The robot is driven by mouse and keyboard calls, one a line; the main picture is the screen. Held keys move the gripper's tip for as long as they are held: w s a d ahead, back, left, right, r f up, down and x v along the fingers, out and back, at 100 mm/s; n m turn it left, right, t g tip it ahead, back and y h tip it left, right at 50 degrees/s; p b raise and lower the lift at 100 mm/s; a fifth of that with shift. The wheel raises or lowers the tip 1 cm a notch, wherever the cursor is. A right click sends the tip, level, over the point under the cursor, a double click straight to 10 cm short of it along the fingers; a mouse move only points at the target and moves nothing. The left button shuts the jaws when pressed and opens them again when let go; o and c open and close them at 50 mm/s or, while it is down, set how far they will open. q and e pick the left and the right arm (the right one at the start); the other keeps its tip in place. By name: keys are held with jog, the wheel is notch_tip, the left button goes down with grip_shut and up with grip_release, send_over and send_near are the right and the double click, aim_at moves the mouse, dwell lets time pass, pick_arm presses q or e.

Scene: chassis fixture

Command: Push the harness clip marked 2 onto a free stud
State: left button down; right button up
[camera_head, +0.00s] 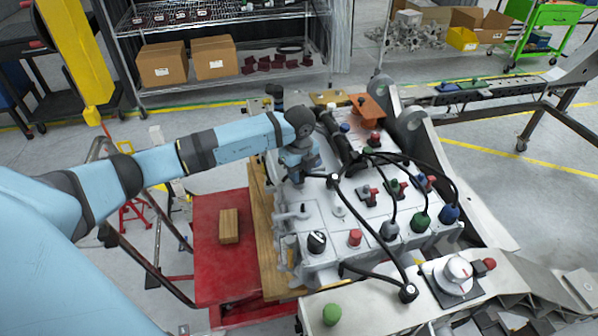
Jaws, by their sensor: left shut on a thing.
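My left gripper (297,177) points down at the left edge of the light grey chassis block (335,218). It is shut at the end of a black harness cable, seemingly on a clip; gripper and arm hide most of that clip, and no number can be read. The black harness (362,215) runs right from the gripper to a round black clip (333,180), then down to another black clip (408,292) at the front. More black cables reach the grey, green and blue knobs (420,221) at the right. Which studs are free cannot be told. My right gripper is out of view.
A black cylinder (340,142) lies just right of my wrist. A wooden block (229,226) lies on the red platform (208,270) at left.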

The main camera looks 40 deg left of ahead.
pick_arm(q)
jog(key=shift+f, duration=0.5)
jog(key=c, duration=0.8)
grip_release()
jog(key=shift+r+p, duration=1.95)
jog(key=shift+r, duration=1.15)
jog(key=shift+f, duration=0.1)
